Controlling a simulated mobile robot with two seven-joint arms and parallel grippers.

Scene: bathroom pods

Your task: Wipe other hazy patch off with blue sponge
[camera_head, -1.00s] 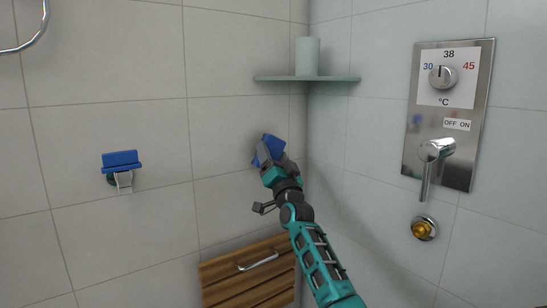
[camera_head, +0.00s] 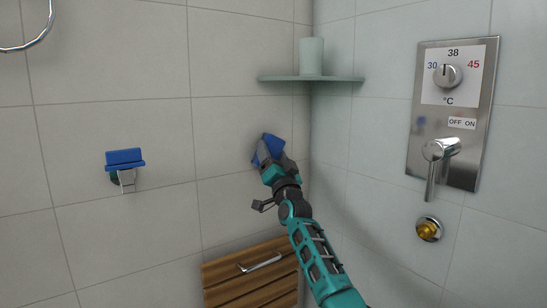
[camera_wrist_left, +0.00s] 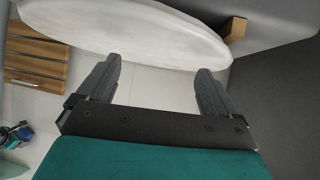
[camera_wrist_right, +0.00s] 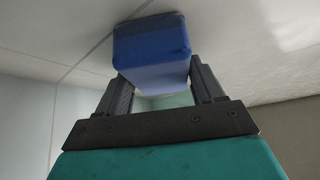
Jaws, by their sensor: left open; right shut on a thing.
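My right gripper (camera_head: 273,164) is shut on the blue sponge (camera_head: 269,148), close to the left tiled wall, just left of the corner and below the shelf. In the right wrist view the sponge (camera_wrist_right: 151,50) sits between the fingertips and seems to meet the tiles; its contact face is hidden. A pale, speckled hazy patch (camera_wrist_right: 288,22) shows on the wall to the right of the sponge there. I cannot make the patch out in the head view. My left gripper (camera_wrist_left: 160,72) is open and empty, with a white rounded basin-like thing (camera_wrist_left: 140,35) beyond its fingers.
A corner shelf (camera_head: 335,79) with a pale cup (camera_head: 311,55) is above the sponge. A wooden slatted seat (camera_head: 225,288) is below. A blue item on a wall holder (camera_head: 124,158) is left. The shower control panel (camera_head: 449,115) is right. The tiles between are bare.

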